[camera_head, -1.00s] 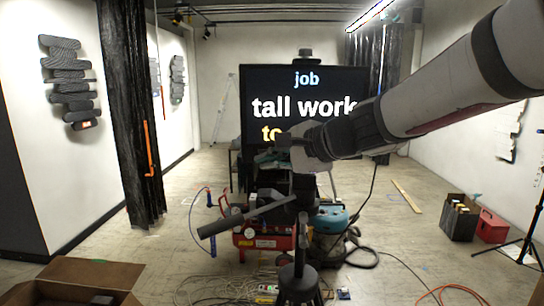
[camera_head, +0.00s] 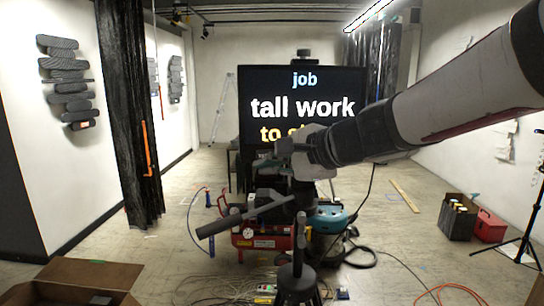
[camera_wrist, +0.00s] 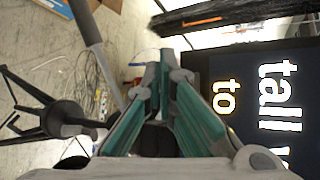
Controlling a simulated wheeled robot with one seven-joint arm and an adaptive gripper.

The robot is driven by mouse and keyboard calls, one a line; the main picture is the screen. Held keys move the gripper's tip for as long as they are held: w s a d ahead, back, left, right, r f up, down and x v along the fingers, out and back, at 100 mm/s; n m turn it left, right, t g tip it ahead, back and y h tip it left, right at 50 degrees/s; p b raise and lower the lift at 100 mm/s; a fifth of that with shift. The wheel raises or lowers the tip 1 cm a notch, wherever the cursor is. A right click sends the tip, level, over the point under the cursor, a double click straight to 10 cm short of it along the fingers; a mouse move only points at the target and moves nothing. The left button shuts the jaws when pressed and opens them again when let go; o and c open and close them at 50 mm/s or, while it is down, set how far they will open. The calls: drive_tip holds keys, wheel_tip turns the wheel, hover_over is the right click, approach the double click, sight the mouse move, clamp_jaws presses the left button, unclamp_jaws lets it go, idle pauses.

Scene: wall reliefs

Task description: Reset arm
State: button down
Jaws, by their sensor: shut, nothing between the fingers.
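My gripper (camera_wrist: 164,72) shows in the wrist view, its two green-sided fingers brought together at the tips with nothing between them. In the head view my arm reaches in from the upper right, and its end is in front of the lower part of the screen (camera_head: 303,106). The gripper's fingers are hard to make out there against the clutter behind. The screen shows large text and also appears turned sideways in the wrist view (camera_wrist: 250,150).
A tripod stand with a grey bar (camera_head: 245,216) is close in front. Behind are a red compressor (camera_head: 262,240) and a blue machine (camera_head: 328,218). Cables litter the floor. A cardboard box (camera_head: 75,275) is at lower left, a dark bottle crate (camera_head: 457,220) at right.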

drive_tip(key=s+d+f+n+g+h, duration=0.1)
drive_tip(key=s+d+f+n+h, duration=0.2)
drive_tip(key=s+d, duration=0.3)
drive_tip(key=s+d+f+n+g+h, duration=0.1)
drive_tip(key=s+d+f+n+h, duration=0.2)
drive_tip(key=s, duration=0.8)
drive_tip(key=s+d+f+n+g+h, duration=0.1)
drive_tip(key=s+d+f+n+h, duration=0.2)
drive_tip(key=s+d+n, duration=0.3)
drive_tip(key=s+d, duration=0.3)
drive_tip(key=d, duration=0.2)
drive_tip(key=shift+f, duration=0.4)
